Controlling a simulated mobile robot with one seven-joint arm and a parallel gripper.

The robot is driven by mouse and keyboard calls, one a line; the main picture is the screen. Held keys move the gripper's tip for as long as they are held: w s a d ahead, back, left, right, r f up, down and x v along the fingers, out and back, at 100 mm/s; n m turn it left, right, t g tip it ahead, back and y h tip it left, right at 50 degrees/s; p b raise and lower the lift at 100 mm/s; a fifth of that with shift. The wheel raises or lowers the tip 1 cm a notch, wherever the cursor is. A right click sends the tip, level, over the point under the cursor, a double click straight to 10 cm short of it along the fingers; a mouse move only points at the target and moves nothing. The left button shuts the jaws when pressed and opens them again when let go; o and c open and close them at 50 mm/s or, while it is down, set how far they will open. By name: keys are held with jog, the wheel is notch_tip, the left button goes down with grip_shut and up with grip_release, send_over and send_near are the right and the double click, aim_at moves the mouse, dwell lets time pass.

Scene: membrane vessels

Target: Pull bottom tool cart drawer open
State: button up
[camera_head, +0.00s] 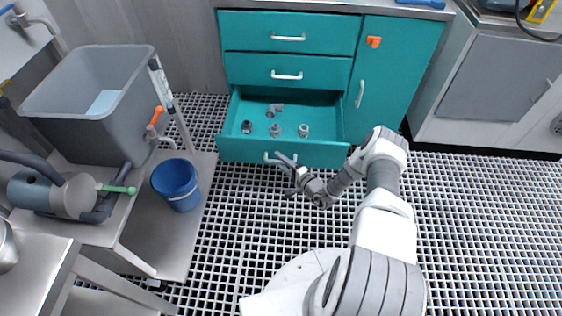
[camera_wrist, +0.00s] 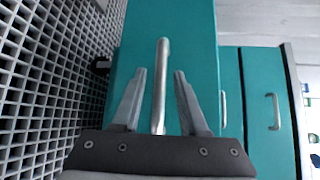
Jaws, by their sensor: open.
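The teal tool cart (camera_head: 240,67) stands at the back middle of the head view. Its bottom drawer (camera_head: 232,149) is pulled well out, with several small grey fittings (camera_head: 276,130) inside. The two drawers above it are shut. My gripper (camera_head: 283,170) is at the bottom drawer's front, by its pale bar handle (camera_head: 267,157). In the wrist view the handle (camera_wrist: 161,75) runs between the two spread fingers of my gripper (camera_wrist: 164,80). The fingers look apart from the bar on both sides. My arm hides a little of the drawer front's right part.
A blue bucket (camera_head: 177,184) stands left of the drawer on a low shelf beside the grey sink (camera_head: 110,125). The cart's side door (camera_head: 395,80) is shut. The grated floor (camera_head: 245,225) in front of the drawer is clear around my arm.

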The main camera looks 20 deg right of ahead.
jog(key=shift+s+d, duration=0.1)
jog(key=p+v, duration=0.4)
jog(key=v, duration=1.3)
jog(key=shift+s+r, duration=0.1)
jog(key=w+a+r+n+g+y, duration=0.2)
jog(key=w+r+n+g+y, duration=0.1)
jog(key=r, duration=0.5)
jog(key=w+a+r+n+g+y, duration=0.1)
jog(key=w+r+n+g+y, duration=0.15)
jog(key=r, duration=0.65)
jog(key=s+a+r+n+g, duration=0.1)
jog(key=a+r+n+g, duration=0.2)
jog(key=r, duration=0.5)
jog(key=s+a+r+n+g, duration=0.1)
jog(key=a+r+n+g, duration=0.2)
jog(key=r, duration=0.4)
jog(key=s+a+r+n+t+h, duration=0.25)
jog(key=s+r+h, duration=1.05)
jog(key=s+r, duration=1)
notch_tip(320, 180, up, 18)
jog(key=w+p, duration=0.1)
jog(key=p, duration=1.7)
jog(key=shift+w+d, duration=0.15)
jog(key=shift+w, duration=0.1)
